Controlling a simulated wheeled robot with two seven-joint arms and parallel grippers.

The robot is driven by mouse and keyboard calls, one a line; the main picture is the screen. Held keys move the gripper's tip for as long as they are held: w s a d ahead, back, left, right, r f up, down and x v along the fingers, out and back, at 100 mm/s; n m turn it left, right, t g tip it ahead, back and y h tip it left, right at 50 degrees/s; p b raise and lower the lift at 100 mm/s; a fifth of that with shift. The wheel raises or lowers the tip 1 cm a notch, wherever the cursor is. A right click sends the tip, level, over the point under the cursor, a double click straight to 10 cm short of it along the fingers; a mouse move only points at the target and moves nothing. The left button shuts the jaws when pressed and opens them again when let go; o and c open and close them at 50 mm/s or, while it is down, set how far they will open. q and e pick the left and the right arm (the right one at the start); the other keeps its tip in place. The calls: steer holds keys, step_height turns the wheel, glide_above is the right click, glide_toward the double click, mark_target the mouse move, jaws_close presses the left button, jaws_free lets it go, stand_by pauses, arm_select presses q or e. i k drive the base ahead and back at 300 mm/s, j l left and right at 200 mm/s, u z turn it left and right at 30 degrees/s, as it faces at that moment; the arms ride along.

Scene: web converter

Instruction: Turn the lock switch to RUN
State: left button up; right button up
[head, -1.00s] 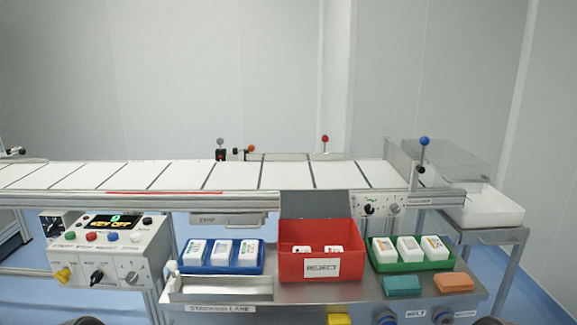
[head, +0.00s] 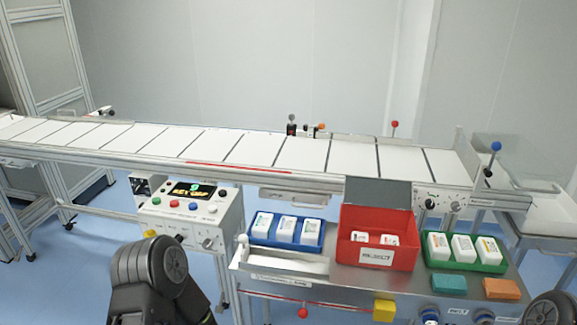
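The white control box (head: 190,215) stands at the left below the conveyor. Its small display (head: 192,189) shows yellow text that is hard to read now; it reads KEY OFF in the earlier frame. Coloured buttons line the sloped top. On its front are a yellow knob (head: 150,234), a dark switch (head: 179,238) and a grey switch (head: 208,243). I cannot tell which of these is the lock switch or read its position. My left arm covers the lower left of the box front. Neither gripper shows; only dark arm parts are in view.
The white conveyor (head: 305,154) runs across behind the box. To the right, a steel shelf (head: 340,281) carries a blue tray (head: 313,243), a red reject bin (head: 402,254) and a green tray (head: 499,265). Open blue floor (head: 60,275) lies left of the box.

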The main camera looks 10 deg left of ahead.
mark_target(150, 233)
steer(key=u, duration=1.4)
